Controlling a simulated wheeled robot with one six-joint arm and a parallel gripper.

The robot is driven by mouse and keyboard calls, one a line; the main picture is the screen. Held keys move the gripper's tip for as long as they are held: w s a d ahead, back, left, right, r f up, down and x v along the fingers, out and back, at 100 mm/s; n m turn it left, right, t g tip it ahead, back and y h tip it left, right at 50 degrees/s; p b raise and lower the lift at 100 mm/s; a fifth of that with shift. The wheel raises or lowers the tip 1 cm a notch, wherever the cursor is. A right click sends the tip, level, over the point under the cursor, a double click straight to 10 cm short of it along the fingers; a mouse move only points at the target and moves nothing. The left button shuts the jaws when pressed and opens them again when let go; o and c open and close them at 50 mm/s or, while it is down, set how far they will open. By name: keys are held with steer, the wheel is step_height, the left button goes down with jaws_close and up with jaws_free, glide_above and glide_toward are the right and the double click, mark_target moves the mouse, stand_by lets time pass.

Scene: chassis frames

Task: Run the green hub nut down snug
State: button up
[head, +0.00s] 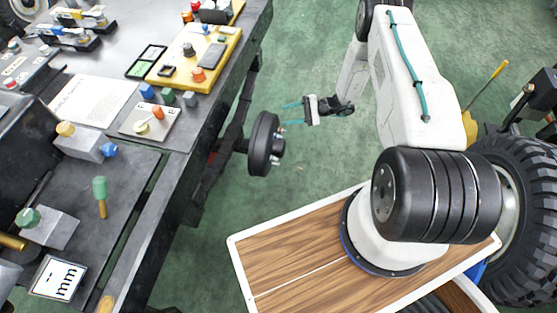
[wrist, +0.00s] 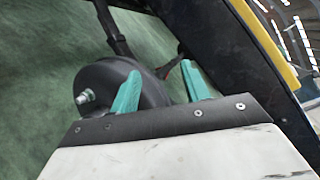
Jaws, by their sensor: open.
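A dark round hub (head: 262,145) sits on an axle at the side of the workbench, with small studs on its right face. In the wrist view the hub (wrist: 103,72) lies beyond my fingers, with a metal stud or nut (wrist: 85,97) left of the left finger. I cannot make out a clearly green nut; the fittings are too small to tell. My gripper (head: 291,113) is open and empty, its teal fingers pointing left, up and right of the hub in the head view. In the wrist view my gripper (wrist: 160,72) partly covers the hub.
The long grey workbench (head: 180,170) runs along the left, with a yellow tray (head: 222,62), a plate with knobs (head: 135,128) and a green-handled tool (head: 100,190). Green floor around the hub is clear. A large tyre (head: 525,255) stands at the right.

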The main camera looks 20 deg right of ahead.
steer(key=s+f+m+t, duration=0.2)
steer(key=s+f+t, duration=0.15)
steer(key=f, duration=0.65)
steer(key=m+t+h, duration=0.2)
steer(key=m+t, duration=0.1)
steer(key=m, duration=0.1)
glide_toward(273, 159)
steer(key=f, duration=0.1)
steer(key=x, duration=0.7)
steer(key=shift+w, duration=0.45)
steer(key=shift+f, duration=0.1)
steer(key=c, duration=1)
